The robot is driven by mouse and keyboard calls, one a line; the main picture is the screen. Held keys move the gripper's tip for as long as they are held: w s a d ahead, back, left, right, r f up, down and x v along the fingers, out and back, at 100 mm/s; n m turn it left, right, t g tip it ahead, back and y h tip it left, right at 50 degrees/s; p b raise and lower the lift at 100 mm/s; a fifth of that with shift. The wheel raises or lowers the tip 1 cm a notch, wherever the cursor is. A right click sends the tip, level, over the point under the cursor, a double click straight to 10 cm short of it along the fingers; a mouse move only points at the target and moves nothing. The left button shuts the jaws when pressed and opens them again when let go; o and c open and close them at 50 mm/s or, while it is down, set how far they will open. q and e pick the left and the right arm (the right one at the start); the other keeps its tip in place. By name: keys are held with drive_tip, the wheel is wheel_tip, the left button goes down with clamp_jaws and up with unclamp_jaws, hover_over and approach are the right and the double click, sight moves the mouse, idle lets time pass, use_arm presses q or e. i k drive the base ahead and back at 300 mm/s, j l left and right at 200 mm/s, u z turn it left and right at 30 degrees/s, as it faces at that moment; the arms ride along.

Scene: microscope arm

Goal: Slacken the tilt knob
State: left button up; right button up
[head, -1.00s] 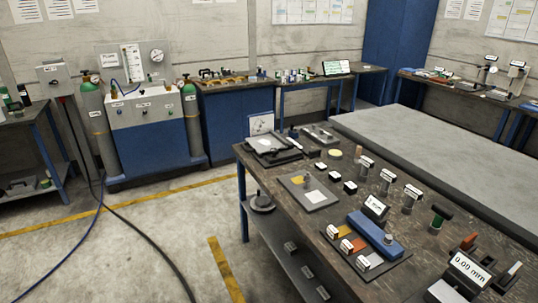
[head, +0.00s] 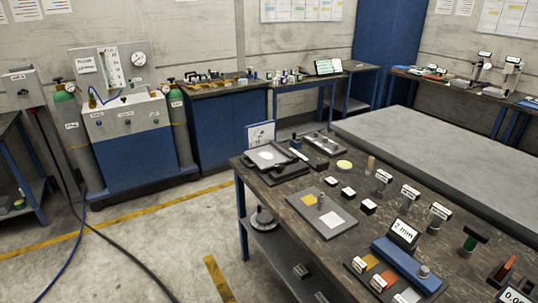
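I cannot make out a tilt knob in the head view. Two small upright stand-like instruments stand on the back right bench, a left one (head: 481,69) and a right one (head: 510,75). They are too small for me to tell whether either has a knob or is a microscope arm. Neither of my grippers is in view.
A dark worktable (head: 272,205) fills the lower right, with labelled posts, a blue block (head: 408,264) and a grey plate (head: 323,212). A pale slab (head: 430,150) lies behind it. A blue gas cabinet (head: 130,150) stands left. Cables (head: 125,263) cross otherwise open floor.

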sight(278, 167)
drive_tip(key=i+j+z, duration=0.8)
drive_tip(key=k+z, duration=0.1)
drive_tip(key=z, duration=0.35)
